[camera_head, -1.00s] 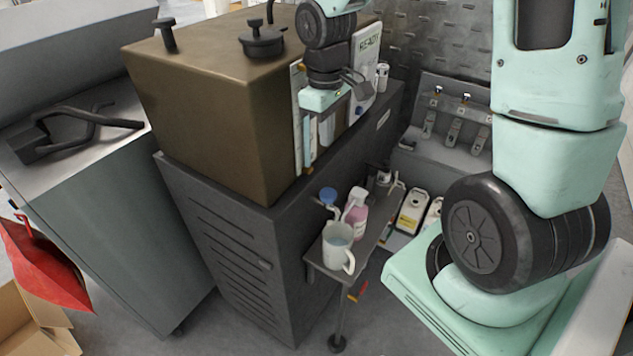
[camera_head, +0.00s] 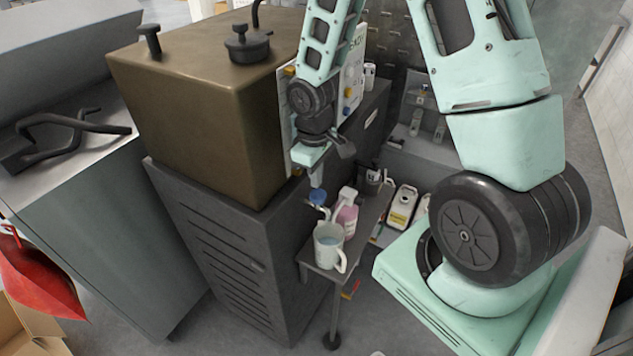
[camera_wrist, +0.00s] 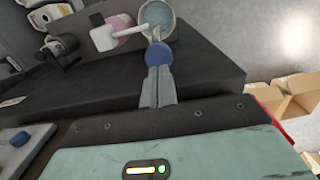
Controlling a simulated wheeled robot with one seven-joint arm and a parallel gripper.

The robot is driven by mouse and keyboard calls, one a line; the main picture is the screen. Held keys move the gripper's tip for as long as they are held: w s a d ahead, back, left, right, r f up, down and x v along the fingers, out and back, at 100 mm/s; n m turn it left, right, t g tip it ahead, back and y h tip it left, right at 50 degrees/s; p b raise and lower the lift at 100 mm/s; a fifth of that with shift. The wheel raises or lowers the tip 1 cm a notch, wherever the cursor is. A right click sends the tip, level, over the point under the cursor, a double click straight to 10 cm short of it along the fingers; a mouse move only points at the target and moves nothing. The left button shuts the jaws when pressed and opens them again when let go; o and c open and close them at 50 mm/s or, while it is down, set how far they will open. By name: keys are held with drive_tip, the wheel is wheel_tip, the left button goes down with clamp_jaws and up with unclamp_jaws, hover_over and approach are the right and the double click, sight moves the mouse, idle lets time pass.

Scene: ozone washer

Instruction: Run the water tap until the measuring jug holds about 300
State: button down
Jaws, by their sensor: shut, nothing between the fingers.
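The measuring jug (camera_head: 328,258) is a pale cup with a handle. It stands upright on a small grey side shelf, under the tap, with bluish water inside; I cannot read its level. It also shows from above in the wrist view (camera_wrist: 146,12). The water tap has a blue knob (camera_head: 317,197) on the dark cabinet's side, and the knob also shows in the wrist view (camera_wrist: 158,53). My gripper (camera_head: 316,184) points down just above the knob. In the wrist view its shut, empty fingers (camera_wrist: 158,72) meet or nearly meet the knob; contact is unclear.
A pink spray bottle (camera_head: 347,217) stands behind the jug on the shelf (camera_head: 358,252). The brown tank (camera_head: 200,120) sits on the dark cabinet (camera_head: 225,255) beside my gripper. White jugs with yellow labels (camera_head: 402,206) stand behind the shelf.

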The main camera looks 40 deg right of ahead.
sight(318, 195)
drive_tip(key=shift+f, duration=1.4)
wheel_tip(318, 195, down, 2)
drive_tip(key=shift+b, duration=0.75)
drive_tip(key=shift+s+f, duration=0.25)
drive_tip(key=shift+f, duration=0.05)
drive_tip(key=r+p, duration=0.3)
drive_tip(key=r, duration=0.2)
drive_tip(key=shift+w+r+p, duration=0.15)
drive_tip(key=shift+w+p, duration=0.05)
drive_tip(key=shift+p, duration=0.2)
wheel_tip(318, 195, up, 9)
drive_tip(key=b, duration=0.2)
drive_tip(key=shift+w+a, duration=0.15)
